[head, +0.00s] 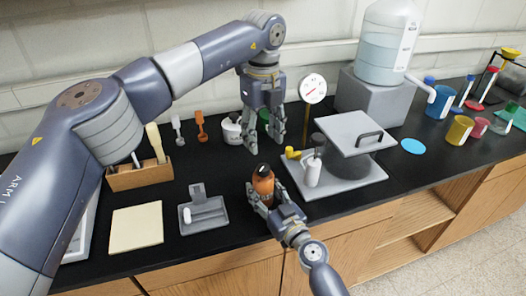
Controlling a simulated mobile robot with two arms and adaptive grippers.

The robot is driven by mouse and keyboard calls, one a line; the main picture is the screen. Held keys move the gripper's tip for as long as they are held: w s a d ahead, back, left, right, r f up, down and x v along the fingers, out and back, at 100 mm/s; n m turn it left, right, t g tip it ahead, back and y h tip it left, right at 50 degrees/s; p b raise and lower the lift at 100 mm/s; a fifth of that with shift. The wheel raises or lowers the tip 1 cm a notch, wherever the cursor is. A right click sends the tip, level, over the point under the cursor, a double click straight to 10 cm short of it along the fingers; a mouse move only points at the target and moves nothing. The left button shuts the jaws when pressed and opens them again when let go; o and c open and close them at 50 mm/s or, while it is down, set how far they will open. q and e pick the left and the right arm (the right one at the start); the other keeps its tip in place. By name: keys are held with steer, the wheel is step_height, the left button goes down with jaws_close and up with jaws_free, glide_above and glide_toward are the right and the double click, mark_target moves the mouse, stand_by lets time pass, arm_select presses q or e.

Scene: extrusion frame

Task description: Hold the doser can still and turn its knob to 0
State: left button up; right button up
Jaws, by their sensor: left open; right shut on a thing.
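The doser can (263,184) is an orange-brown upright can with a dark top, standing near the front of the black counter. My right gripper (262,197) is shut on its lower body from the front right. The dark top looks like the knob (262,169); its marks are too small to read. My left gripper (264,146) is open and empty, pointing down, behind and above the can and apart from it. Its fingers hang in front of a white pot (232,130).
A grey tray (204,213) and a cream pad (136,228) lie left. A dial gauge (313,88) stands behind.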

arm_select(q)
steer(key=shift+r, duration=1.5)
arm_select(e)
steer(key=o, duration=1.2)
steer(key=shift+s+d, duration=0.1)
